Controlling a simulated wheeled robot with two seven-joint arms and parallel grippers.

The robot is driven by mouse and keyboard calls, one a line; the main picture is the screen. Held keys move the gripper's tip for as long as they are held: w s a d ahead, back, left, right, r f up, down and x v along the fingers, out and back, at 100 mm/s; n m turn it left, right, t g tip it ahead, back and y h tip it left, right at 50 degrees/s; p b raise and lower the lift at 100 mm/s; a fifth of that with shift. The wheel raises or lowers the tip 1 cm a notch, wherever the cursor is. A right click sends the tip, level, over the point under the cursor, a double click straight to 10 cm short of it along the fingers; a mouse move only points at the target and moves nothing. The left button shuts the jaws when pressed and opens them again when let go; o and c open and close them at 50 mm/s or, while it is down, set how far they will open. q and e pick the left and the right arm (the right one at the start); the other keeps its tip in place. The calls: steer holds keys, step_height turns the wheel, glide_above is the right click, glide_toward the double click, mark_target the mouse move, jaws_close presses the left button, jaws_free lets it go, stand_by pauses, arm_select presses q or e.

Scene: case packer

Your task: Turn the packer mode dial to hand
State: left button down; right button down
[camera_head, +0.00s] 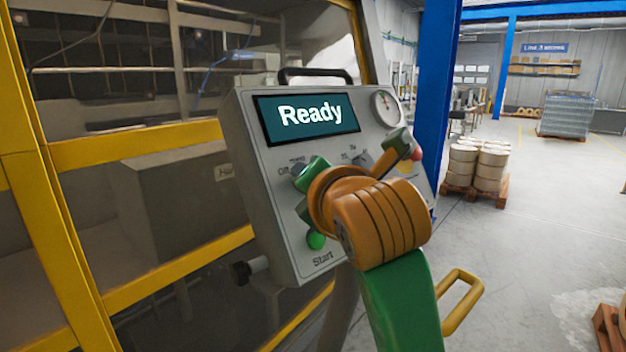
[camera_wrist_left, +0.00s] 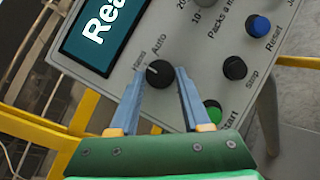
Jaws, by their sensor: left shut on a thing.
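The mode dial (camera_wrist_left: 158,74) is a small black knob on the grey control panel (camera_head: 252,130). In the left wrist view it sits between the two fingers of my left gripper (camera_wrist_left: 161,76), which is shut on it. Its small white mark faces up-left, towards a blurred label beside "Auto"; that label seems to read "Hand". In the head view my left gripper (camera_head: 298,186) is at the panel's left part, and my orange wrist and green arm hide much of the panel. The dial is hidden there. My right gripper is not in view.
The panel's screen (camera_head: 308,115) reads "Ready". A green Start button (camera_head: 316,240) is just below my gripper; a black Stop knob (camera_wrist_left: 235,68) and blue Reset button (camera_wrist_left: 258,26) are close by. A yellow-framed machine stands left. Floor on the right is mostly open, with drums (camera_head: 478,160) on a pallet.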

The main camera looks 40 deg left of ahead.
arm_select(q)
steer(key=c, duration=0.5)
jaws_free()
steer(key=shift+o, duration=0.7)
steer(key=shift+a, duration=0.15)
steer(key=b+v, duration=0.2)
steer(key=v, duration=0.5)
steer(key=shift+f, duration=0.1)
